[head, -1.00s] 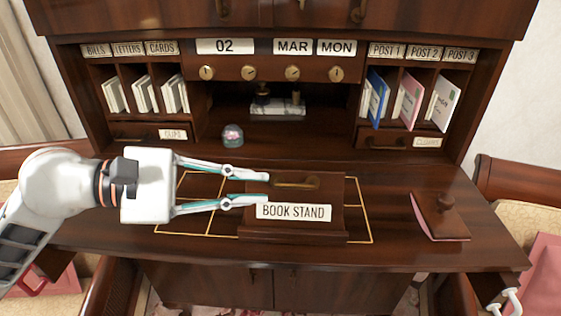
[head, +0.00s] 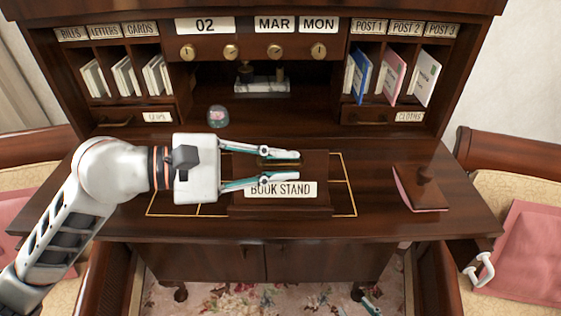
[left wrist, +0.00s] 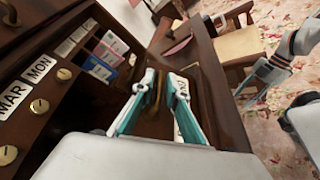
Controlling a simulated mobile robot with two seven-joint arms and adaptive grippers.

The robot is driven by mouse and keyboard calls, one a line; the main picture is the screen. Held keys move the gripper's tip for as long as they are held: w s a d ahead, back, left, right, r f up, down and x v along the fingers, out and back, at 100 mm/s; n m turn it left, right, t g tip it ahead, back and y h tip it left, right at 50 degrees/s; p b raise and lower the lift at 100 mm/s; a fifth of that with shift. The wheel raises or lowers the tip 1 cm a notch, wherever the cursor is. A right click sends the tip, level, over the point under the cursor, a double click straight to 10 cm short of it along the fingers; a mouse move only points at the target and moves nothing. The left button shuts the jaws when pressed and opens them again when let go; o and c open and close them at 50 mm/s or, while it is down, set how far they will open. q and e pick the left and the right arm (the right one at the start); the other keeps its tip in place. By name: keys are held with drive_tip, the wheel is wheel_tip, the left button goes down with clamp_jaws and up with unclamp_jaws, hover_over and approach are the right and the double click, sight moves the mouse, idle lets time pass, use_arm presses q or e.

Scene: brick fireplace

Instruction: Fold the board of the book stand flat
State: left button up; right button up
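The book stand (head: 320,195) is dark wood with a white BOOK STAND label (head: 303,190), inside a gold line on the desk. Its board's exact slope is hard to judge. A brass handle (head: 278,161) sits near the board's far edge. My left gripper (head: 297,166) reaches in from the left over the board, fingers apart. In the left wrist view the handle (left wrist: 157,97) lies between or just under the fingers (left wrist: 164,80); contact is unclear.
A glass globe (head: 218,116) stands behind my left gripper. A wooden blotter with a knob (head: 420,190) lies on the desk's right. Pigeonholes with cards and letters (head: 395,75) stand behind. Chairs flank the desk.

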use_arm(q)
clamp_jaws()
